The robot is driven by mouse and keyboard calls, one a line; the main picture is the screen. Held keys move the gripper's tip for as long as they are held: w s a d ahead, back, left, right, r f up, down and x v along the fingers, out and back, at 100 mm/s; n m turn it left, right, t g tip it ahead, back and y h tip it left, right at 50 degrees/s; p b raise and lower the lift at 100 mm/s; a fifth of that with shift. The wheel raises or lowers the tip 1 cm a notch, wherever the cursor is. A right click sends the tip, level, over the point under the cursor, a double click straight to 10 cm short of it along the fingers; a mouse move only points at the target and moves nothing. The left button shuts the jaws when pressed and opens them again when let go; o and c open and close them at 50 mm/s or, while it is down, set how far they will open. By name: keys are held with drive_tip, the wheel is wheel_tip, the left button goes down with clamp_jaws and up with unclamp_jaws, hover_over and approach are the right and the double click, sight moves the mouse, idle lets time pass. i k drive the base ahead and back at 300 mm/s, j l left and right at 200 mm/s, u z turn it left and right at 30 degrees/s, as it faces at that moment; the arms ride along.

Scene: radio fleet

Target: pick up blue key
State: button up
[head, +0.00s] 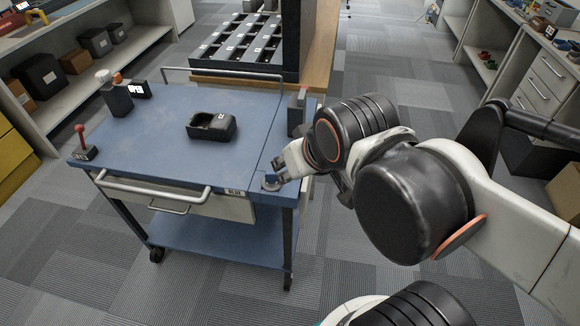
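My gripper (281,171) is at the right front corner of the blue cart (150,150), its fingers pointing left. A small round grey piece on a blue mount (271,184) sits at that corner, right by the fingertips, and may be the blue key. A label reading "BLUE" (235,191) is on the cart's front edge next to it. The piece is too small to make out its shape, and I cannot tell whether the fingers touch it or how far apart they are.
A black open case (211,126) lies mid-cart. A red-knobbed lever (83,145) stands at the left corner, with black boxes (115,97) at the back left. A rack of dark trays (240,40) stands behind the cart.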

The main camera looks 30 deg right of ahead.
sight(270, 176)
drive_tip(key=k+l, duration=0.2)
drive_tip(key=l, duration=0.15)
drive_tip(key=k+l, duration=0.15)
drive_tip(key=l, duration=0.2)
drive_tip(key=k+l, duration=0.2)
drive_tip(key=l, duration=0.15)
